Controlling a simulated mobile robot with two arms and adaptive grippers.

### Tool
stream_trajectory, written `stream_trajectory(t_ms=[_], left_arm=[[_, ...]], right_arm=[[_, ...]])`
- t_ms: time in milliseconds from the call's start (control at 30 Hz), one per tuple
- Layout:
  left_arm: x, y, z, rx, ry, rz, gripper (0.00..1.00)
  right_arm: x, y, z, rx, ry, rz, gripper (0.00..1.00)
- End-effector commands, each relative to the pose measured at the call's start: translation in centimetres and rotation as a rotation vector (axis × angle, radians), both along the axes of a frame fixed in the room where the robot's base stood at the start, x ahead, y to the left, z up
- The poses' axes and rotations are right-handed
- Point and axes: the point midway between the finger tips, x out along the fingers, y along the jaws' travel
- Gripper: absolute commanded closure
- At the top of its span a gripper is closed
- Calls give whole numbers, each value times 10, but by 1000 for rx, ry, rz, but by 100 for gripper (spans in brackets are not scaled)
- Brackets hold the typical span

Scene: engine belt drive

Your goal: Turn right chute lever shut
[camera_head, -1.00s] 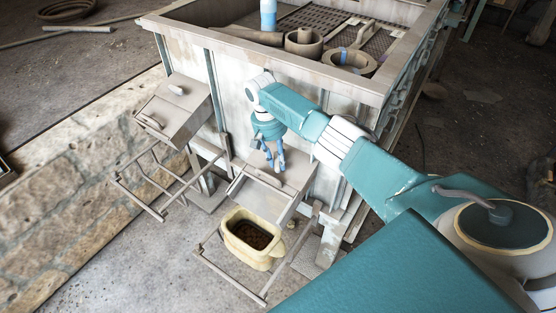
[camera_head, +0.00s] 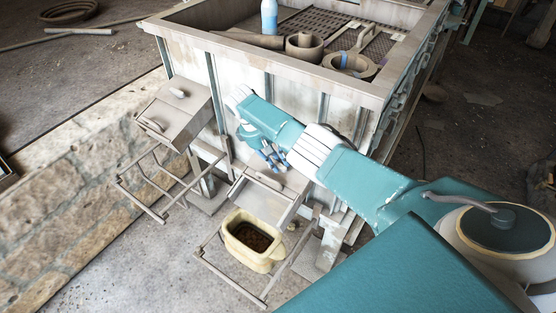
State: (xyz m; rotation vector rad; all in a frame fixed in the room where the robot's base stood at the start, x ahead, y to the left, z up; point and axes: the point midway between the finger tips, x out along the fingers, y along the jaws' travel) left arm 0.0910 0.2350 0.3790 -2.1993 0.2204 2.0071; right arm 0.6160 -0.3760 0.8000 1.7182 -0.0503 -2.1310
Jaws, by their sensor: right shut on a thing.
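The right chute (camera_head: 284,208) is a grey sloped box on the front of the large bin. My right gripper (camera_head: 273,157) is over the top of this chute. Its blue fingers are shut on the right chute lever, which is mostly hidden by the fingers. The gripper is tilted, with its fingers pointing down and to the right. The left chute (camera_head: 186,112) is a similar box, with a small light knob on top and a bar at its front. My left gripper is not in view.
A yellow bucket (camera_head: 240,232) with dark contents stands below the right chute, between metal rails (camera_head: 226,280). The bin (camera_head: 330,82) holds a blue bottle (camera_head: 269,16) and round parts. A stone wall (camera_head: 70,230) runs at left.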

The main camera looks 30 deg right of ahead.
Motion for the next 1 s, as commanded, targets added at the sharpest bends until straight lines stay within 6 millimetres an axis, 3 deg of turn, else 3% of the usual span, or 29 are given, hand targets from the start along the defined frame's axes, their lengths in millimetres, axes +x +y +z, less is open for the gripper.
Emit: stream_trajectory(t_ms=[733, 767, 833, 1000], left_arm=[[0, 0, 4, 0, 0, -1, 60], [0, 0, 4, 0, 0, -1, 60], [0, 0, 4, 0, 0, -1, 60], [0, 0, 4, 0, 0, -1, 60]], right_arm=[[3, 1, 1, -10, 17, 92, 100], [3, 1, 1, -9, 16, 93, 74], [3, 1, 1, -10, 17, 92, 60], [2, 1, 1, -9, 19, 92, 56]])
